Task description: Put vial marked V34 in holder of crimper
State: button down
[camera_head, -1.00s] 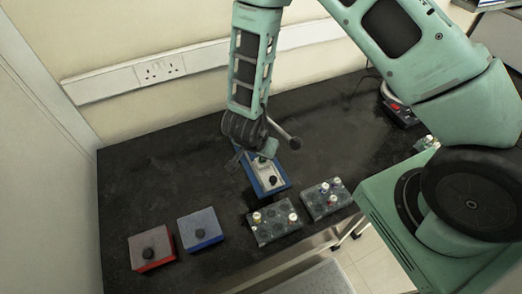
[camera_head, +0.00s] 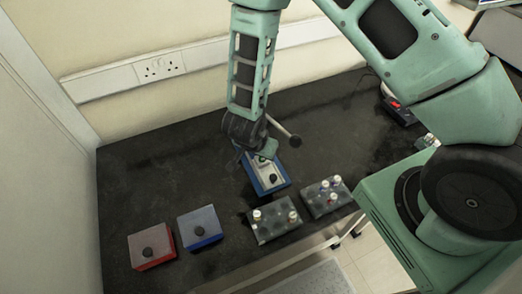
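The device with a blue base and pale top (camera_head: 269,177), which looks like the crimper, stands mid-bench with a small black round part on its top. No vial marking is legible, so V34 cannot be picked out.
A dark rack (camera_head: 273,226) with a few vials stands at the front edge. A second rack (camera_head: 318,204) with several vials stands right of it. A red-based box (camera_head: 152,247) and a blue-based box (camera_head: 201,229) stand left. The back left bench is clear.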

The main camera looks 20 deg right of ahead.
jog(key=shift+f, duration=0.25)
jog(key=c, duration=0.9)
grip_release()
jog(key=shift+r, duration=0.1)
jog(key=shift+r+p, duration=2.9)
jog(key=shift+p, duration=0.3)
